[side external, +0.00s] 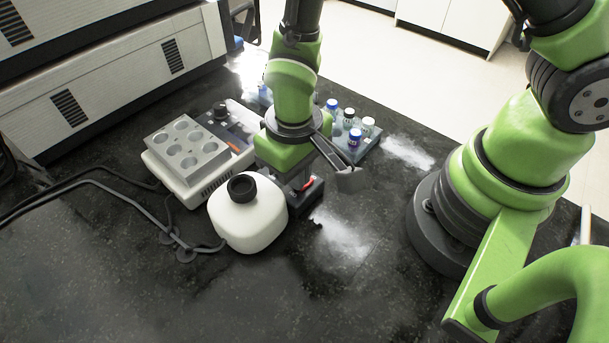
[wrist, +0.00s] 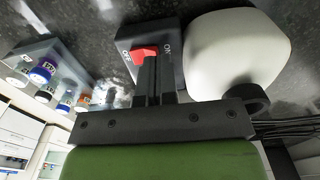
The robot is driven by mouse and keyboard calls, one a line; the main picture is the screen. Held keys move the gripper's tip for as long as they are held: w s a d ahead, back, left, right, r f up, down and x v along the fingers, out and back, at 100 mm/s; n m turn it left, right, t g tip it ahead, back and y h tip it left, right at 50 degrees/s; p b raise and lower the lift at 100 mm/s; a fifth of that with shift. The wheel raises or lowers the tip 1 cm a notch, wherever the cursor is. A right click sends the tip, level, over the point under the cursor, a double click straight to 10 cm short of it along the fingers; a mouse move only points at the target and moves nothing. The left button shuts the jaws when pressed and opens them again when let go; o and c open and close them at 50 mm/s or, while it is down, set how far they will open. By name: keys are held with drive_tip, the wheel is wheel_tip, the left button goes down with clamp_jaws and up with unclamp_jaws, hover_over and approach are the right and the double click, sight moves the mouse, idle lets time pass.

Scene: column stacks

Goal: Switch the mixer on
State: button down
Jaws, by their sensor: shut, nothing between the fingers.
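A dark switch box (side external: 315,194) with a red rocker (side external: 308,183) stands on the bench beside the white jug. In the wrist view the red rocker (wrist: 141,54) lies between the labels OFF at left and ON at right on the box (wrist: 170,65). My gripper (side external: 298,181) is shut and empty, pointing down at the box. In the wrist view its fingertips (wrist: 155,60) overlap the rocker's right part, towards ON. I cannot tell whether they touch it. A white unit with a grey holed block (side external: 188,148), possibly the mixer, stands behind left; its running state does not show.
A white jug with a black cap (side external: 248,213) stands close left of the switch box. A rack (side external: 359,147) with several capped vials stands behind right. Cables (side external: 110,186) run across the left. The front of the black bench (side external: 290,300) is clear.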

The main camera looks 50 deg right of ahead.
drive_tip(key=shift+f, duration=0.55)
drive_tip(key=shift+r, duration=2.55)
drive_tip(key=shift+r, duration=0.1)
drive_tip(key=s+d+r+m+t+y, duration=0.15)
drive_tip(key=d+r, duration=0.25)
drive_tip(key=r, duration=0.5)
drive_tip(key=s+d+r+m+t, duration=0.1)
drive_tip(key=d+r+t, duration=0.25)
drive_tip(key=r, duration=0.45)
drive_tip(key=s+d+r+m+t, duration=0.1)
drive_tip(key=s+d+r+t, duration=0.1)
drive_tip(key=s+r, duration=0.3)
drive_tip(key=shift+s+d, duration=0.4)
drive_tip(key=shift+s, duration=0.3)
